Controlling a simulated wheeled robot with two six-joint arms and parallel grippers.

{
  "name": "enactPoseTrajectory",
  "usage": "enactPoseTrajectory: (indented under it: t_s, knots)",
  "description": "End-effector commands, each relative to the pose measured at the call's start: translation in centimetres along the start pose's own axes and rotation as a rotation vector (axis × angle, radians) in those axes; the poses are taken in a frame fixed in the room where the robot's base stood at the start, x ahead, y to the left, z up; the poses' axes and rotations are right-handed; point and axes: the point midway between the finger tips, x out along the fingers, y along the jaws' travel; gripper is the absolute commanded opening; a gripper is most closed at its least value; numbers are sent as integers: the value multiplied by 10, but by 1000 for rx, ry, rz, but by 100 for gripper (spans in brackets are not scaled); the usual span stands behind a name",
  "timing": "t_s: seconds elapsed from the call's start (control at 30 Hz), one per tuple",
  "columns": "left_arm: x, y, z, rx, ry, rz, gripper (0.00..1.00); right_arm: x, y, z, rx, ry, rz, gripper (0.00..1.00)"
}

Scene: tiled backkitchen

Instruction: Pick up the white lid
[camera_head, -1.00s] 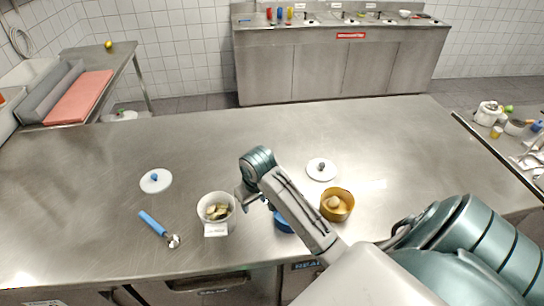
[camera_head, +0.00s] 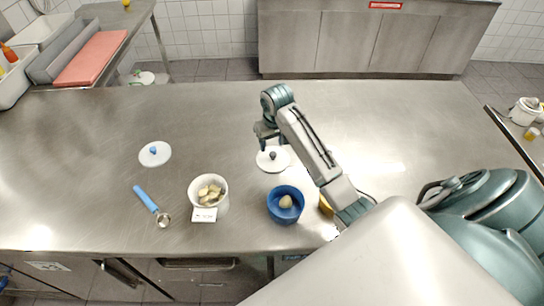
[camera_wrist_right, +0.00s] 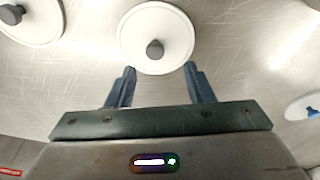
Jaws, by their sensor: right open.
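A white lid with a dark grey knob (camera_head: 270,160) lies on the steel table, just in front of my right gripper (camera_head: 265,138). In the right wrist view this lid (camera_wrist_right: 155,38) lies just past the fingertips, centred between them. My right gripper (camera_wrist_right: 158,70) is open and empty, its fingers apart from the knob. A second white lid with a dark knob (camera_wrist_right: 32,18) shows at the wrist view's top left; my right arm hides it in the head view. A white lid with a blue knob (camera_head: 155,154) lies farther left. My left gripper is out of view.
A white bowl (camera_head: 208,190) with pale pieces, a blue bowl (camera_head: 285,204) and a mostly hidden yellow bowl (camera_head: 325,206) stand near the front edge. A blue-handled scoop (camera_head: 147,200) lies at left. The table's back is clear.

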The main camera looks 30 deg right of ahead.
Motion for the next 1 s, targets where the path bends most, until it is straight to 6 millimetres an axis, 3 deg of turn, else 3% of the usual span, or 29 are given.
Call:
enactPoseTrajectory:
  t_s: [0.27, 0.4, 0.7, 0.93, 1.0]
  knots:
    - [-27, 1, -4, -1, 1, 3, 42, 28, -2, 6, 1, -5, 0, 48]
    - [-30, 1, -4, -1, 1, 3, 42, 47, -2, 6, 1, -4, -1, 48]
    - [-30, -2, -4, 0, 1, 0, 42, 54, -1, 6, 0, 0, 1, 48]
    - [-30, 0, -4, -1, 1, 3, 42, 54, -1, 5, 0, 0, 1, 3]
    - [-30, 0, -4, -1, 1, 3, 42, 54, -1, 5, 0, 0, 1, 1]
